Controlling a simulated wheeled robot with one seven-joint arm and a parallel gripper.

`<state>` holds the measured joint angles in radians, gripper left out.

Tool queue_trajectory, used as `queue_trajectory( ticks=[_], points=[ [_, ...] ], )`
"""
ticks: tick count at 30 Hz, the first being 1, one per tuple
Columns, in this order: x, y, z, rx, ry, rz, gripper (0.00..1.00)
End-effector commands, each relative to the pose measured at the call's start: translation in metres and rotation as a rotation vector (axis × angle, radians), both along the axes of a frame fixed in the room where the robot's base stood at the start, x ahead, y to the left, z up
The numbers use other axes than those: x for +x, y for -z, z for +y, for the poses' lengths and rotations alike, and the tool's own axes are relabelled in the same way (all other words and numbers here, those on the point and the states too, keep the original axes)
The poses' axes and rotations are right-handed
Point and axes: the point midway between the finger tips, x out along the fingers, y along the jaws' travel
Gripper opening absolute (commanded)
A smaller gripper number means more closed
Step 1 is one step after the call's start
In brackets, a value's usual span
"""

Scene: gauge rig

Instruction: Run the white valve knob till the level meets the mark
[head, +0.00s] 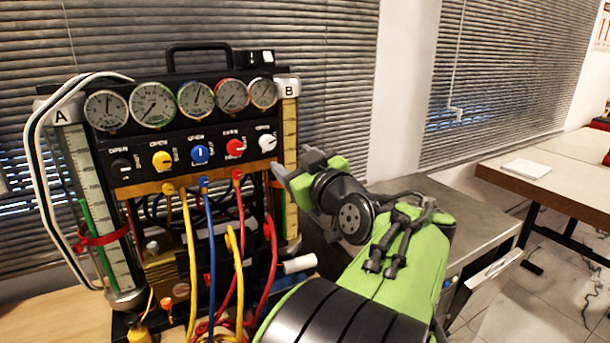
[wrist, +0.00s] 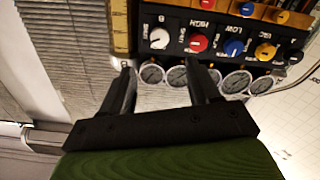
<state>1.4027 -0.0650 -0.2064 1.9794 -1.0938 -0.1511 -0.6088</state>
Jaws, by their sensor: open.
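The white valve knob (head: 267,143) is the rightmost in the row on the black gauge panel. In the wrist view the white knob (wrist: 159,38) lies just beyond the fingers, roughly between them. My gripper (head: 290,162) is open and empty, to the right of the knob in the head view; the wrist view shows the spread fingers (wrist: 160,65) apart from the knob. Graduated tube A (head: 82,180) stands at the left of the rig, and graduated tube B (head: 290,130) at the right, partly hidden by my gripper.
Red (head: 235,148), blue (head: 200,154), yellow (head: 162,160) and black knobs (head: 121,165) share the row. Several round gauges (head: 153,104) sit above; coloured hoses (head: 190,250) hang below. A grey counter (head: 450,205) lies right of the rig.

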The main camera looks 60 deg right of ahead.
Motion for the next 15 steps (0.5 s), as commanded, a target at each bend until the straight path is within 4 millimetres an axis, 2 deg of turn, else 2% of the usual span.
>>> queue_trajectory(
  ticks=[3,6,15],
  points=[
    [-0.023,0.001,0.012,0.001,0.003,0.0,0.61],
    [-0.033,0.001,0.019,0.0,0.001,0.001,0.61],
    [-0.036,0.0,0.022,0.001,-0.001,0.001,0.61]
  ],
)
